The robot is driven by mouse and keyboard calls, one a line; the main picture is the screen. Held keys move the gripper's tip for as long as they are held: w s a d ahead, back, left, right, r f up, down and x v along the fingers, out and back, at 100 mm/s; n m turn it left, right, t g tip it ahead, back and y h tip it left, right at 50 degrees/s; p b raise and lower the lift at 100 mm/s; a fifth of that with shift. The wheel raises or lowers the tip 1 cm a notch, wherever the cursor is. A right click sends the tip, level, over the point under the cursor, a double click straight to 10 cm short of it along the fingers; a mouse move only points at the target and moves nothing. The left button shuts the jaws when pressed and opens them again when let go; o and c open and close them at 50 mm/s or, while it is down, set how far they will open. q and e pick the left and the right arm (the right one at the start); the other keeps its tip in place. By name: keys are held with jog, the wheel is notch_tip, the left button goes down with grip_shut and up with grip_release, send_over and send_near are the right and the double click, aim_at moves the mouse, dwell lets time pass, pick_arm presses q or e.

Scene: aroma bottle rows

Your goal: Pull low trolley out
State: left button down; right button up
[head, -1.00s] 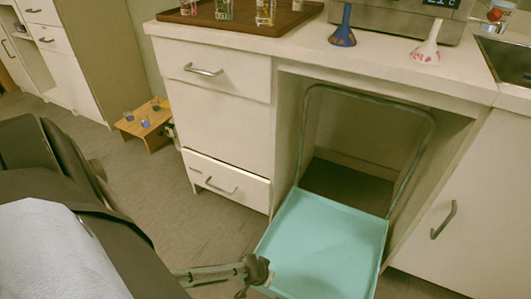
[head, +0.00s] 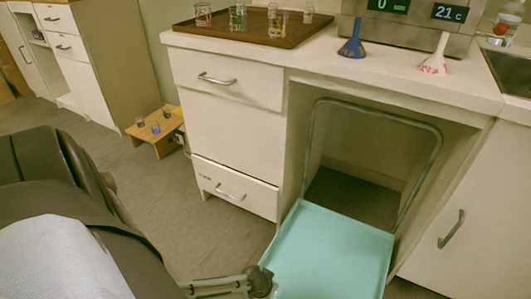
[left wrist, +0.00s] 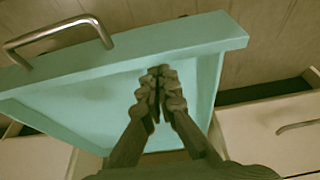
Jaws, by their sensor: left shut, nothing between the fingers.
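The low trolley (head: 335,255) is a flat teal tray with a low rim and a tall metal loop frame (head: 436,160). It stands partly out of the open bay under the counter, and its front end is cut off by the picture's lower edge. My left gripper (head: 262,284) is at the tray's left edge in the head view. In the left wrist view the fingers (left wrist: 158,76) are shut and empty over the teal tray (left wrist: 100,100). A metal bow handle (left wrist: 62,34) is on the rim beyond them, to the left, apart from the fingers. My right gripper is out of view.
White drawers (head: 237,190) stand left of the bay and a cupboard door (head: 460,215) right of it. The counter holds a brown tray (head: 250,35) of bottles and two funnels. A small wooden stand (head: 158,137) is on the floor at the left. Floor between is clear.

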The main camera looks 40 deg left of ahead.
pick_arm(q)
jog(key=a+v, duration=0.1)
jog(key=v, duration=1)
jog(key=shift+d, duration=0.5)
